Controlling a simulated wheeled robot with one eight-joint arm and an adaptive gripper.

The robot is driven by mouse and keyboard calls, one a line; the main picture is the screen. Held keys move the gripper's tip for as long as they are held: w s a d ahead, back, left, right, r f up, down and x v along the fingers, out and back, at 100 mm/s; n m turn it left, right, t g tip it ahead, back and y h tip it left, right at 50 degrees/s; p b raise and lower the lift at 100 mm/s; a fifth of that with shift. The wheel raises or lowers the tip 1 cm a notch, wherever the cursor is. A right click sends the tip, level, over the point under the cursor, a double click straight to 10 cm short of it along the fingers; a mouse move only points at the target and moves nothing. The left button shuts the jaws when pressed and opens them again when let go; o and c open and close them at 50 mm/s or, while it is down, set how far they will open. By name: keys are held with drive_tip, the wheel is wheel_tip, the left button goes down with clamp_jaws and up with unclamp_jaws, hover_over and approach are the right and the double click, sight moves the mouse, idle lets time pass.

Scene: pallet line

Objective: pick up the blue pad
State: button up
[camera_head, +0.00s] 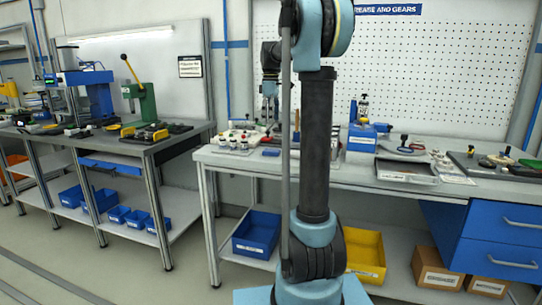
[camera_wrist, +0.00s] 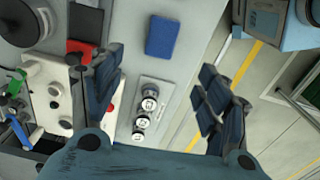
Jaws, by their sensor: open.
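The blue pad (camera_wrist: 162,37) lies flat on the grey bench top in the wrist view, near the top of the picture. It also shows in the head view as a small blue patch (camera_head: 271,152) just left of my arm. My gripper (camera_wrist: 160,72) is open and empty, its dark fingers spread wide above the bench. The pad appears beyond the fingertips, roughly midway between them, and is apart from both. In the head view my gripper (camera_head: 269,106) hangs pointing down over the bench, partly hidden by my arm.
Several small white-labelled jars (camera_wrist: 146,106) stand on a plate close to the pad. A red block (camera_wrist: 80,50) and white fixtures lie left. The bench edge (camera_wrist: 205,85) runs just right of the pad. A blue bin (camera_head: 256,234) sits on the lower shelf.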

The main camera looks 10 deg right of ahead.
sight(270, 150)
wheel_tip(270, 150, down, 14)
drive_tip(key=shift+f, duration=0.1)
drive_tip(key=shift+s, duration=0.1)
drive_tip(key=c, duration=1)
